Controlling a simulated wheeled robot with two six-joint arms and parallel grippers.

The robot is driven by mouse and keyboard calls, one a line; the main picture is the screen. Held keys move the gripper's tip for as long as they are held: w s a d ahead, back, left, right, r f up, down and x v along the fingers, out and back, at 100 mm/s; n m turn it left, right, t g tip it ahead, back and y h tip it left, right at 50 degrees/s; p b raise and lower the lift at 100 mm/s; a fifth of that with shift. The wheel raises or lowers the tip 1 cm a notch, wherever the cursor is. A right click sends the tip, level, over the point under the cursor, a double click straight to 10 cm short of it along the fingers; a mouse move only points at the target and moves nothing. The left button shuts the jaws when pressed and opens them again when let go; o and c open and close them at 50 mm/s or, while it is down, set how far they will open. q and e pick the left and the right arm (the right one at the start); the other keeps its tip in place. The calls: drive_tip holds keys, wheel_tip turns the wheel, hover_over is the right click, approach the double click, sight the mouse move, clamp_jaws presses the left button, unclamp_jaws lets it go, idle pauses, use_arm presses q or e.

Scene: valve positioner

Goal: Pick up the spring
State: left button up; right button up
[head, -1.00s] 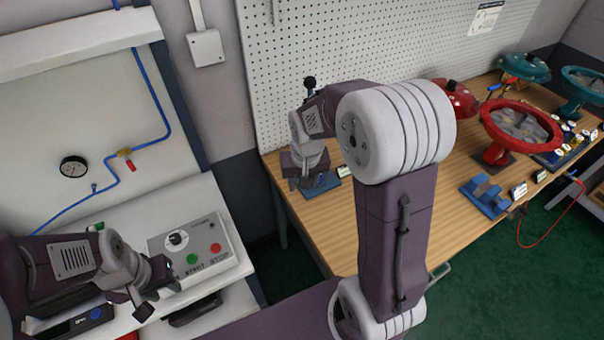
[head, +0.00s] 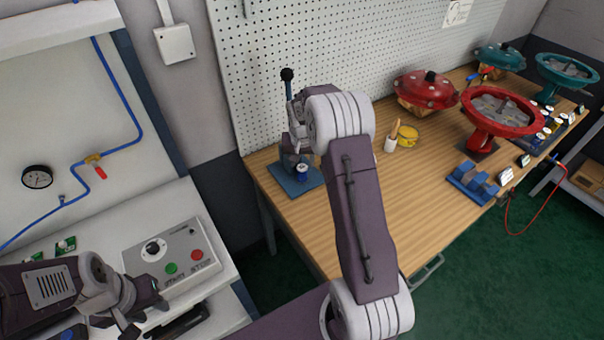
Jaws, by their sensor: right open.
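I cannot make out a spring in the head view. My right gripper (head: 291,153) is at the far left end of the wooden bench, close to the blue press-like stand (head: 311,183). It is open, but it is small and partly hidden by my own wrist, so I cannot tell whether it touches the stand. A small white and dark blue cylinder (head: 302,173) is at the stand. My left gripper (head: 145,316) is open and apparently empty in front of the grey control box, at the lower left.
The wooden bench (head: 420,185) has clear room in its middle. On it are a yellow tin (head: 407,136), a white pot with a brush (head: 391,144), a red domed casing (head: 426,90), a red open casing (head: 500,112) and a blue block (head: 472,181). A pegboard (head: 330,50) stands behind.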

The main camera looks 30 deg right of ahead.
sight(302, 167)
drive_tip(key=x, duration=0.4)
drive_tip(key=shift+s+p, duration=0.1)
drive_tip(key=shift+p, duration=0.2)
drive_tip(key=shift+w+f, duration=0.2)
drive_tip(key=shift+f, duration=0.3)
clamp_jaws()
drive_tip(key=shift+r, duration=0.15)
